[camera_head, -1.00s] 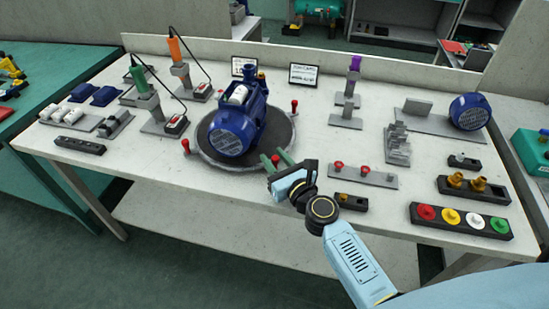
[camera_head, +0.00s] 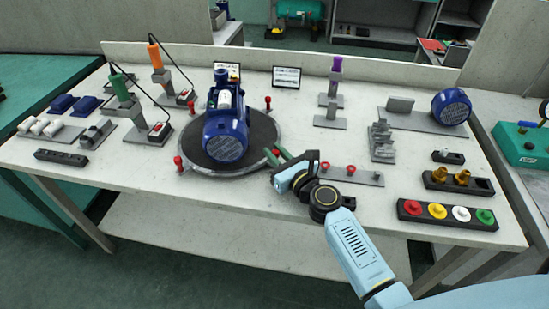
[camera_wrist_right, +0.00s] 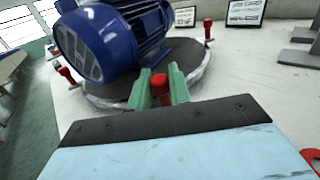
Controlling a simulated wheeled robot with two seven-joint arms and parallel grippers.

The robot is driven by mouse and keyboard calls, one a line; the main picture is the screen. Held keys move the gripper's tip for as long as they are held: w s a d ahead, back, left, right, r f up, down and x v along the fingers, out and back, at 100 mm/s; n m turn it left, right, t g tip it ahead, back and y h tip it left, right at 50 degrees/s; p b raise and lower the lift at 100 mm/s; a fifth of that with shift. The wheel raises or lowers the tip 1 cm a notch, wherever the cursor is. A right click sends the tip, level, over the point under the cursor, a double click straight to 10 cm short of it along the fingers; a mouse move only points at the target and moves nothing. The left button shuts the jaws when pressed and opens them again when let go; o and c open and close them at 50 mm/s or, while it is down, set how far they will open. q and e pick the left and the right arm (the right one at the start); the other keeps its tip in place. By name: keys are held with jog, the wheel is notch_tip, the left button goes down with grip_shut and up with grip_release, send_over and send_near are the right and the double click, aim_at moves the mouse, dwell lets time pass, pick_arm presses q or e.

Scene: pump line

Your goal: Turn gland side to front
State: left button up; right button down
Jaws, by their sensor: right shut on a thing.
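The blue pump (camera_head: 226,120) stands on the dark round turntable (camera_head: 262,133), its ribbed round end towards the front of the table. Red pegs stand around the turntable's rim, one at the front left (camera_head: 178,162). My right gripper (camera_head: 279,156) is at the rim's right front. In the right wrist view its green fingers (camera_wrist_right: 160,82) are shut on a red peg (camera_wrist_right: 161,92), with the pump just beyond and to the left. The gland side cannot be made out on the pump. My left gripper is not in view.
A plate with red knobs (camera_head: 350,175) lies close to the right of my right gripper. A row of coloured buttons (camera_head: 447,214) and a block with brass fittings (camera_head: 458,180) lie farther right. Corded tools (camera_head: 118,85) stand at the left.

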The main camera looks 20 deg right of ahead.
jog(key=c, duration=1.4)
grip_release()
jog(key=shift+a, duration=0.2)
jog(key=shift+o, duration=0.2)
jog(key=v, duration=1.3)
jog(key=shift+s+d+b, duration=0.15)
jog(key=shift+b, duration=0.15)
